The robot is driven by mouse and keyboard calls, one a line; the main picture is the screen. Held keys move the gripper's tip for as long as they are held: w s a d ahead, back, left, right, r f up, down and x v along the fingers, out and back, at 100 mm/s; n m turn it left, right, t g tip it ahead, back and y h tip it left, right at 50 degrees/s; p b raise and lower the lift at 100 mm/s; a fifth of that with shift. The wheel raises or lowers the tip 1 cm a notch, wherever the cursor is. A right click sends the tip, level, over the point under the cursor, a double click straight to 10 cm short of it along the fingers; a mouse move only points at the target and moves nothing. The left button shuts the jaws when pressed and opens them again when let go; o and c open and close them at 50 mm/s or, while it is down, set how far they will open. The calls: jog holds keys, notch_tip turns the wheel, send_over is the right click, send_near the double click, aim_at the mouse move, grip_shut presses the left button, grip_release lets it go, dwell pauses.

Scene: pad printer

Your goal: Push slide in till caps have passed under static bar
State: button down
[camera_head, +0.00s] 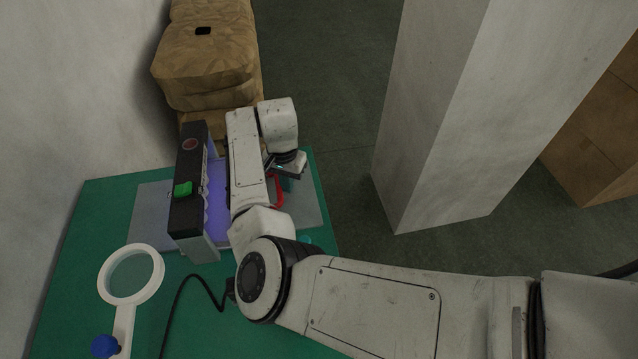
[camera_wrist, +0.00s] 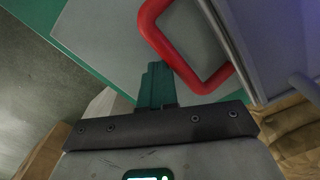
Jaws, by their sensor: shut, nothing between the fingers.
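The red handle (camera_head: 280,191) sticks out on the right side of the black bar unit, mostly behind my arm. In the wrist view the red handle (camera_wrist: 188,72) is a loop joined to a grey edge (camera_wrist: 228,45), apparently the slide. The static bar (camera_head: 187,185) is a dark upright-sided bar with a green switch and a red button, with violet light beside it. My gripper (camera_wrist: 157,68) is shut and empty, its green fingertips close beside the handle loop; I cannot tell whether they touch. It also shows partly in the head view (camera_head: 276,166). The caps are hidden.
The unit stands on a grey plate (camera_head: 150,205) on a green table (camera_head: 75,260). Brown sacks (camera_head: 205,60) are behind; a pale pillar (camera_head: 425,120) stands right.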

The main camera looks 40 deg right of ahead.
jog(key=shift+w+a+b, duration=0.2)
jog(key=shift+w+a, duration=0.25)
jog(key=shift+a, duration=0.2)
jog(key=shift+w+a+b, duration=0.2)
jog(key=shift+w+a, duration=0.25)
jog(key=shift+a, duration=0.2)
jog(key=shift+s+d+p, duration=0.25)
jog(key=shift+d+p, duration=0.1)
jog(key=shift+p, duration=0.1)
jog(key=shift+r, duration=0.15)
notch_tip(320, 180, up, 7)
jog(key=p, duration=0.6)
jog(key=shift+p, duration=0.3)
